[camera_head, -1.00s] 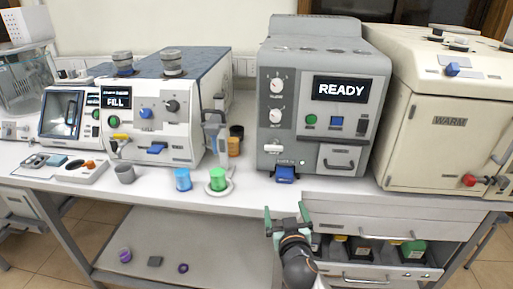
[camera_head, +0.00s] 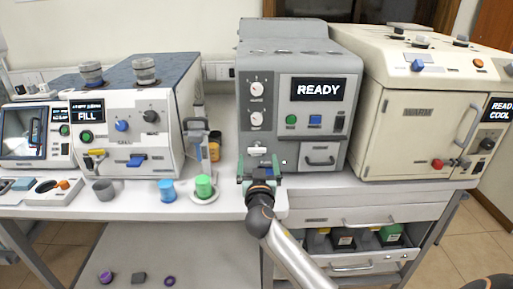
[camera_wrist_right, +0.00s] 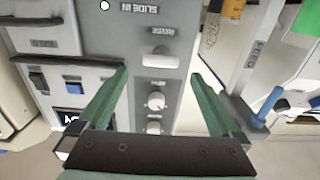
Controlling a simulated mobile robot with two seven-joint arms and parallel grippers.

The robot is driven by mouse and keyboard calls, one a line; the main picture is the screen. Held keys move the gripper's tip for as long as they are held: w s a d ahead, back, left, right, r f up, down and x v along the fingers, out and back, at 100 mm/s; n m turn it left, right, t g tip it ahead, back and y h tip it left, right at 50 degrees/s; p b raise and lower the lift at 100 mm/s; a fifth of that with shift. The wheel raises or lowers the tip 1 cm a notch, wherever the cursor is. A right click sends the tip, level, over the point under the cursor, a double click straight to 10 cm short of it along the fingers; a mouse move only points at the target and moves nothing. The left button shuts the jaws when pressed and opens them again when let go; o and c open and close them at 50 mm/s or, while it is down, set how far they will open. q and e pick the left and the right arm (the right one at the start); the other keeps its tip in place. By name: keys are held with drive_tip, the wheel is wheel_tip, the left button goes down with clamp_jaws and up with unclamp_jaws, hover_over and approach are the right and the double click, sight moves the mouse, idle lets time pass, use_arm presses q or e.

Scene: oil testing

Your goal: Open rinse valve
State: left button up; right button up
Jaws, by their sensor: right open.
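The rinse valve (camera_head: 257,151) is a small white horizontal lever low on the left of the grey machine's front, under two round knobs. In the right wrist view the white lever (camera_wrist_right: 160,57) appears upside down beside its lettering, roughly centred ahead of the fingertips. My right gripper (camera_head: 259,166) is open and empty just in front of and slightly below the valve. Its green fingers (camera_wrist_right: 159,74) are spread to either side of the valve, and no contact shows. The blue slide part at the machine's foot is hidden behind the gripper. My left gripper is in neither view.
The grey machine (camera_head: 322,138) reads READY. A white FILL machine (camera_head: 150,140) stands farther left, a cream WARM oven (camera_head: 420,135) to the right. An open drawer with bottles hangs below.

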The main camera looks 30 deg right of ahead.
sight(257, 151)
drive_tip(key=x, duration=0.6)
drive_tip(key=shift+w+d+p, duration=0.1)
drive_tip(key=shift+w+p, duration=0.15)
drive_tip(key=shift+p, duration=0.05)
drive_tip(key=c, duration=1.4)
